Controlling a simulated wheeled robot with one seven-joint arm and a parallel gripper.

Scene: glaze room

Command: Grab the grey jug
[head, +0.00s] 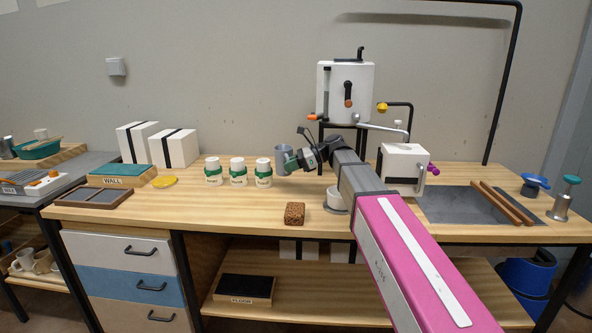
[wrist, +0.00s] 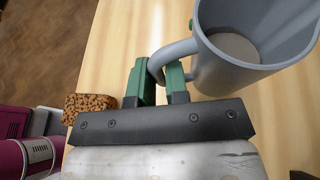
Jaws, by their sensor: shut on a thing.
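The grey jug (head: 281,157) is near the back of the wooden bench, right of the white bottles, partly hidden by my gripper. In the wrist view the jug (wrist: 222,72) fills the upper right, and I look into its open mouth at a paler round floor. My gripper (wrist: 160,80) has its two green fingers on either side of the jug's handle (wrist: 172,52), shut on it. In the head view my gripper (head: 294,161) reaches the jug from the right. I cannot tell whether the jug touches the bench.
Several white bottles with green bands (head: 238,173) stand just left of the jug. A brown speckled block (head: 294,213) lies near the bench's front edge.

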